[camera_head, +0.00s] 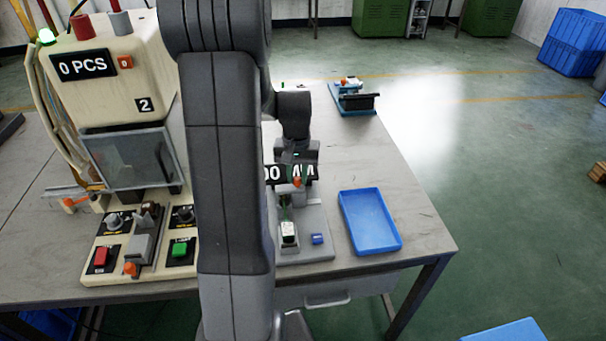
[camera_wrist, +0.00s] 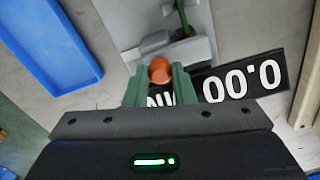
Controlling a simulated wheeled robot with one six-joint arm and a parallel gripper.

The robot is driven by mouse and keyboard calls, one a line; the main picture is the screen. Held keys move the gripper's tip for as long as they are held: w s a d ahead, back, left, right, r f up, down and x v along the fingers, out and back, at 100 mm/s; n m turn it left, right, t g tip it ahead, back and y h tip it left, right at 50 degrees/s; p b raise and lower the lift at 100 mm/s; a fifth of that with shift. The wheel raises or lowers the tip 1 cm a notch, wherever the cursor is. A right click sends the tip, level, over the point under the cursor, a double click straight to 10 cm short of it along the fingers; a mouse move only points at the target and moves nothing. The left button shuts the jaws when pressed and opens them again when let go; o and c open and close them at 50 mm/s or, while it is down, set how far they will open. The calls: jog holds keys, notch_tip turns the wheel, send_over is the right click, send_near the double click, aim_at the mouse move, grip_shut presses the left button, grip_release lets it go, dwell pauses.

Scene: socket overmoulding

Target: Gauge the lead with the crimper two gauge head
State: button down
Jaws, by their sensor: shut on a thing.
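The gauge head (camera_head: 318,215) is a grey fixture on the bench, right of my arm. Its black display (camera_head: 304,173) is partly hidden by my arm; in the wrist view the display (camera_wrist: 245,82) reads 0.00, upside down. My gripper (camera_wrist: 158,82) has its green fingers closed around an orange-red round knob (camera_wrist: 160,70) at the gauge; the knob also shows in the head view (camera_head: 296,182). A thin green piece, seemingly the lead (camera_wrist: 183,18), stands in the grey fixture beyond the knob. The crimper (camera_head: 103,72), marked 2, stands at left and shows 0 PCS.
An empty blue tray (camera_head: 369,222) lies right of the gauge head. A small blue block or button (camera_head: 317,239) is on the gauge base. Another blue device with an orange knob (camera_head: 354,98) stands at the bench's far edge. The bench between them is clear.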

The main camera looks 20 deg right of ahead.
jog(key=c, duration=1.6)
grip_release()
jog(key=shift+a, duration=0.15)
jog(key=shift+c, duration=0.2)
jog(key=o, duration=0.4)
jog(key=shift+w+a, duration=0.1)
jog(key=shift+a, duration=0.1)
jog(key=shift+o, duration=0.2)
jog(key=shift+d, duration=0.1)
jog(key=shift+r, duration=0.15)
notch_tip(320, 180, up, 14)
jog(key=shift+f, duration=0.2)
jog(key=f, duration=0.9)
jog(key=d+f, duration=0.1)
jog(key=f, duration=0.4)
jog(key=shift+s+d, duration=0.2)
jog(key=shift+d, duration=0.1)
jog(key=shift+r, duration=0.2)
